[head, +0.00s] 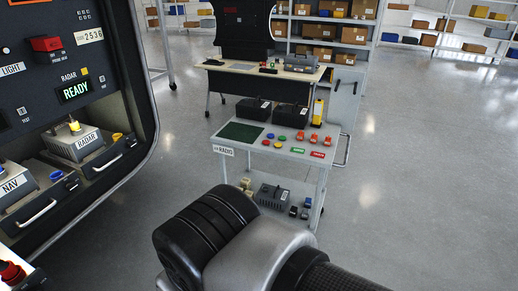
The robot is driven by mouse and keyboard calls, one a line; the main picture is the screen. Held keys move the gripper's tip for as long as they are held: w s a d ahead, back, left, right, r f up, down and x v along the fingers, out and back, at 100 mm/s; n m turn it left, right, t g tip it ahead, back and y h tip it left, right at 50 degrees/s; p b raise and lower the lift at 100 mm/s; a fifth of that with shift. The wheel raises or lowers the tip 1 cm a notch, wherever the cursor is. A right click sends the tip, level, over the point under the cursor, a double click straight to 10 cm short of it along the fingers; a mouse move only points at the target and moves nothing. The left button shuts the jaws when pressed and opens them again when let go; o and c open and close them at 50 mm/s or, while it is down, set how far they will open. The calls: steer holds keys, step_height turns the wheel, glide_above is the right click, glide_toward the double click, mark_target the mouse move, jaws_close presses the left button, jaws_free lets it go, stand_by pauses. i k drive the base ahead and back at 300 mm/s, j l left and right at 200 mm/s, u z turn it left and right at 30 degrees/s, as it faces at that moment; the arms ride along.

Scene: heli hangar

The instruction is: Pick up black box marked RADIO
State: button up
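No box in the head view shows a readable RADIO marking. Two black boxes stand side by side at the back of a grey cart's top (262,146): a left black box (253,109) and a right black box (291,117). Any lettering on them is too small to read. A white label (223,150) reading RADIO is on the cart's front left edge, beside a dark green mat (240,133). A dark finned box (272,195) sits on the cart's lower shelf. Part of my arm fills the bottom middle, in front of the cart. My gripper is out of view.
Small coloured parts and a yellow item (318,109) share the cart top. A black panel (70,60) at left holds a RADAR unit (84,142) and a NAV unit (22,185). A desk (262,70) and shelves stand behind. Floor at right is clear.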

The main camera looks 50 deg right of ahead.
mark_target(260, 110)
steer(key=z, duration=1.25)
steer(key=i+l, duration=0.3)
steer(key=i, duration=0.15)
steer(key=i+l+z, duration=0.1)
steer(key=i+l, duration=0.2)
steer(key=i, duration=0.15)
steer(key=i+l, duration=0.25)
steer(key=i, duration=0.2)
steer(key=i+l+z, duration=0.1)
steer(key=i+l, duration=0.15)
steer(key=i, duration=0.25)
